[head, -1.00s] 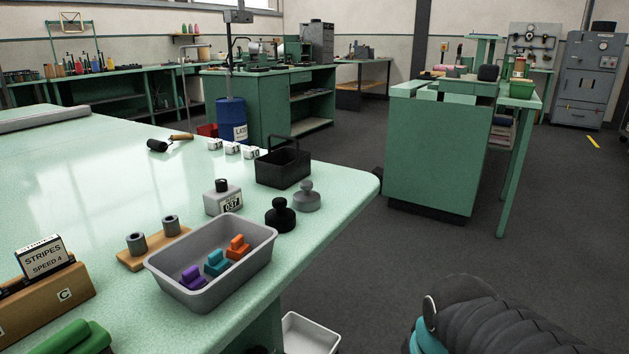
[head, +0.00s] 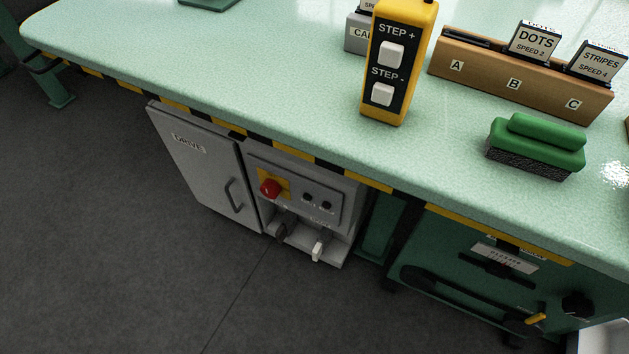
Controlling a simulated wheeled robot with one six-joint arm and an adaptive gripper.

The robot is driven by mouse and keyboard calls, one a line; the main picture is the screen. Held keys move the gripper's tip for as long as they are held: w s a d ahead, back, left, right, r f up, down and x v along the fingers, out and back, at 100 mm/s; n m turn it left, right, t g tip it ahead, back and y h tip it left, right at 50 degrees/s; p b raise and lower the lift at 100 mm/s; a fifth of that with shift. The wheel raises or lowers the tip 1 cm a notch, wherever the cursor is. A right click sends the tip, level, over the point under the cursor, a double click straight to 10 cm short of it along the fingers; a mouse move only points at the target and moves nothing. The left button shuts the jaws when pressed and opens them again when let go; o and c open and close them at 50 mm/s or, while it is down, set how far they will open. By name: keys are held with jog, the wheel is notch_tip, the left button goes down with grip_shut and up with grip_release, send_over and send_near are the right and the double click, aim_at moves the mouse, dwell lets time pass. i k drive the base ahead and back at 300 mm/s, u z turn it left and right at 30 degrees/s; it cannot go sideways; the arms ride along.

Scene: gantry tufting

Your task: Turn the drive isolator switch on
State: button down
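A dark lever or plug (head: 281,231) and a white one (head: 317,250) show below. No label I can read says isolator, so I cannot tell which part is the isolator switch or whether it is on. My gripper is out of view.
On the bench (head: 250,75) stand a yellow STEP pendant (head: 376,111), a wooden card holder (head: 485,80) and a green brush (head: 537,143). A green unit (head: 470,275) with a dark knob and yellow lever is below right. The floor (head: 110,260) at left is clear.

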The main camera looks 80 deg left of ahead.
aim_at(270, 187)
jog(key=u, duration=5.8)
jog(key=k, duration=0.4)
jog(key=z, duration=1.1)
